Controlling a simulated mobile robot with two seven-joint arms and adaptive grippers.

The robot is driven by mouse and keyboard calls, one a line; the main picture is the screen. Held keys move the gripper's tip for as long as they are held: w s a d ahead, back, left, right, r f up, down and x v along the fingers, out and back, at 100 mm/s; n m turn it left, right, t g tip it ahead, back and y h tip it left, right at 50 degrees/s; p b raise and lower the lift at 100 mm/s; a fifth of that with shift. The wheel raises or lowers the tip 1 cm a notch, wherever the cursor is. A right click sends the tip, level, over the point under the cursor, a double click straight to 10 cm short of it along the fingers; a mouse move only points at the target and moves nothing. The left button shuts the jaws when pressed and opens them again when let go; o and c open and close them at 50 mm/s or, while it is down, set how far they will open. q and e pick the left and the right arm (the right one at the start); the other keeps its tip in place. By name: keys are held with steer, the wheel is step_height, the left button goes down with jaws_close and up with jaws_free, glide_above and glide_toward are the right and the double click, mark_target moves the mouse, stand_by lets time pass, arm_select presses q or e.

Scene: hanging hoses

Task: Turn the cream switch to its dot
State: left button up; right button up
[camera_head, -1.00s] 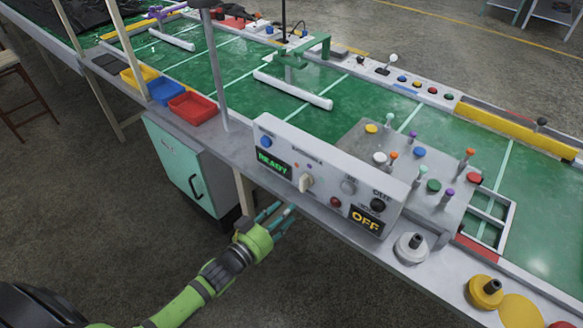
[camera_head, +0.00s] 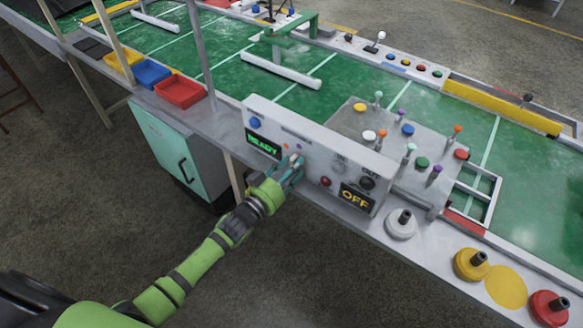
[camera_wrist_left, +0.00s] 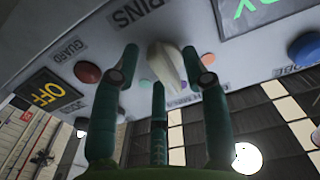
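The cream switch (camera_wrist_left: 165,62) is a pointed knob on the front of the grey control panel (camera_head: 250,107), under a label reading "PINS" in the wrist view. Small coloured dots sit around it; a green dot (camera_wrist_left: 145,84) and a purple dot (camera_wrist_left: 184,85) show partly. My left gripper (camera_head: 293,168) is at the panel front, its teal fingers open. In the left wrist view, two fingertips (camera_wrist_left: 165,68) stand on either side of the switch with gaps, and a third finger is below it. In the head view the fingers largely hide the switch. My right gripper is not in view.
The panel also carries a green "READY" display (camera_head: 262,144), a red button (camera_head: 326,182), a black knob (camera_head: 367,183) and a yellow "OFF" display (camera_head: 356,198). A grey pin board (camera_head: 350,122) with several coloured pegs stands behind. A teal cabinet (camera_head: 168,150) is below the table at left.

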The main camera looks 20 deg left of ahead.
arm_select(q)
jaws_close()
steer(key=shift+m, duration=0.3)
steer(key=m, duration=0.5)
steer(key=shift+a+f+m, duration=0.1)
steer(key=shift+m, duration=0.2)
steer(key=m+b, duration=0.1)
steer(key=m, duration=0.4)
steer(key=shift+a+m, duration=0.1)
steer(key=shift+m, duration=0.2)
steer(key=shift+w, duration=0.1)
steer(key=shift+o, duration=1.2)
jaws_free()
